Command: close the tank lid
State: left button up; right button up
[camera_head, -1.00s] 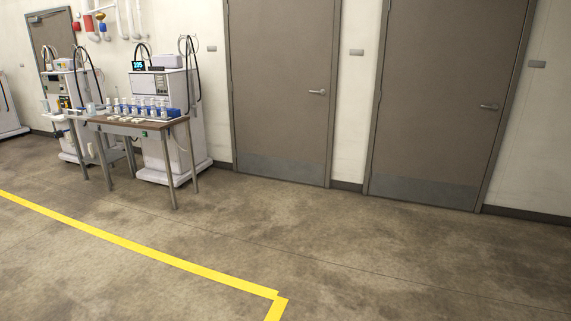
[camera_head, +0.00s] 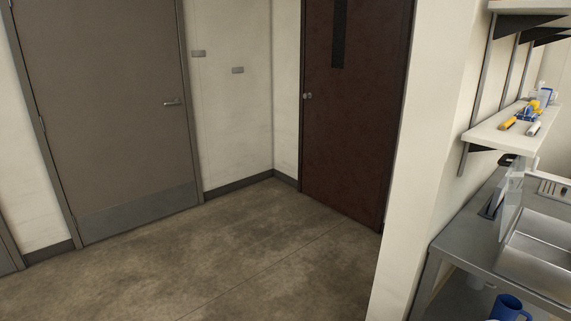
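I see no tank and no tank lid in the head view. Neither of my grippers shows in the head view, so I cannot see their state.
A grey door (camera_head: 106,110) and a dark red door (camera_head: 352,105) are shut. A wall end (camera_head: 425,150) stands right of centre. Beyond it are a metal sink counter (camera_head: 463,238), a shelf (camera_head: 497,128) with small items and a blue jug (camera_head: 508,308). The floor (camera_head: 240,255) ahead is clear.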

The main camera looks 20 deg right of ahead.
aim_at(516, 172)
jog(key=i+j+z, duration=0.1)
jog(key=z, duration=0.35)
jog(key=i+j+z, duration=0.15)
jog(key=i+z, duration=0.15)
jog(key=z, duration=0.15)
jog(key=i+j+z, duration=0.2)
jog(key=z, duration=0.2)
jog(key=i+j+z, duration=0.1)
jog(key=j+z, duration=0.2)
jog(key=z, duration=0.15)
jog(key=i+j+z, duration=0.1)
jog(key=j+z, duration=0.2)
jog(key=z, duration=0.15)
jog(key=i+j+z, duration=0.1)
jog(key=j+z, duration=0.25)
jog(key=i+j+z, duration=0.1)
jog(key=j+z, duration=0.25)
